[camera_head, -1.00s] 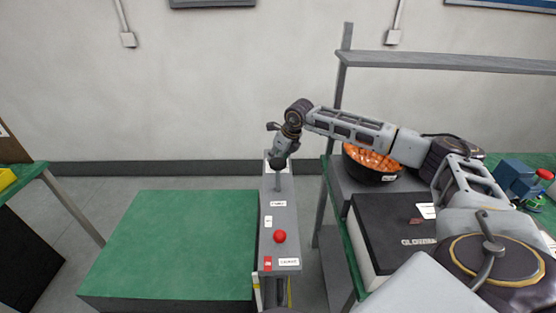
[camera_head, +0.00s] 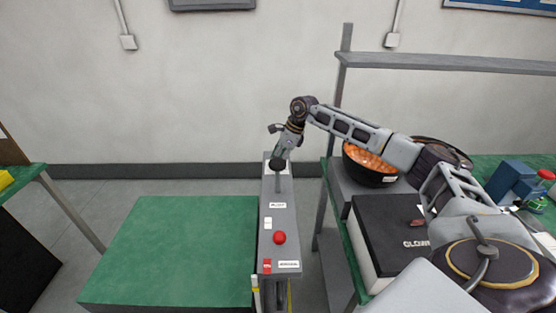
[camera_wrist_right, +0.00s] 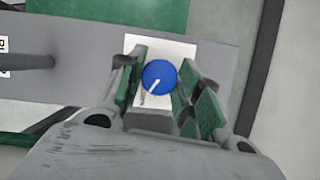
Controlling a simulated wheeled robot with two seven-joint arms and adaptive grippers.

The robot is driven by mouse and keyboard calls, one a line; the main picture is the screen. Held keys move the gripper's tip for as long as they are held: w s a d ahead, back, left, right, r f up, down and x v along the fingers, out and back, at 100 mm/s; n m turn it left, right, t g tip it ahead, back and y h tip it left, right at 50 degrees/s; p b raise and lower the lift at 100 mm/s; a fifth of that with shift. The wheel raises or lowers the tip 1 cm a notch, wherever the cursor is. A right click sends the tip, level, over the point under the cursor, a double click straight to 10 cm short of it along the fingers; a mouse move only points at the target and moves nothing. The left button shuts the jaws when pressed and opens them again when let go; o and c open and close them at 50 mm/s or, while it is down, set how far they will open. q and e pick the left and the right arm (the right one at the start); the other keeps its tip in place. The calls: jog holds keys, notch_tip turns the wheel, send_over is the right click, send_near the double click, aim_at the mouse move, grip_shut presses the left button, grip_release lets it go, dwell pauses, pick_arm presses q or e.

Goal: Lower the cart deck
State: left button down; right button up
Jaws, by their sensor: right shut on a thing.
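The cart deck (camera_head: 175,245) is a flat green top on the left of a narrow grey control console (camera_head: 292,225). A red button (camera_head: 279,238) is near the console's front end, and a grey post (camera_head: 279,186) stands farther back. My right gripper (camera_head: 277,164) is at the console's far end. In the right wrist view, its green-padded fingers (camera_wrist_right: 160,82) are shut on a blue knob (camera_wrist_right: 158,75) with a white pointer line, on a white plate (camera_wrist_right: 134,45). The post (camera_wrist_right: 28,62) shows beside it there. My left gripper is out of view.
To the right, a bench with a shelf holds a dark bowl (camera_head: 370,178) of orange pieces, a black-topped box (camera_head: 385,225) and a blue device (camera_head: 510,180). Another green-topped table (camera_head: 20,180) is at the left. Floor shows between it and the cart.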

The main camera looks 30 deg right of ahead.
jog(key=n+g, duration=0.1)
jog(key=n, duration=0.2)
jog(key=shift+w+n+y, duration=0.1)
jog(key=shift+n+y, duration=0.2)
jog(key=shift+y, duration=0.1)
jog(key=shift+d+n+g+b, duration=0.1)
jog(key=shift+n+g+b, duration=0.25)
jog(key=shift+n, duration=0.45)
jog(key=o, duration=1)
jog(key=shift+d+r, duration=0.25)
jog(key=shift+r, duration=0.3)
jog(key=w+v, duration=0.1)
jog(key=v, duration=0.9)
jog(key=shift+s+d+r, duration=0.2)
jog(key=shift+s+r, duration=0.15)
jog(key=shift+s, duration=0.15)
jog(key=shift+r, duration=0.1)
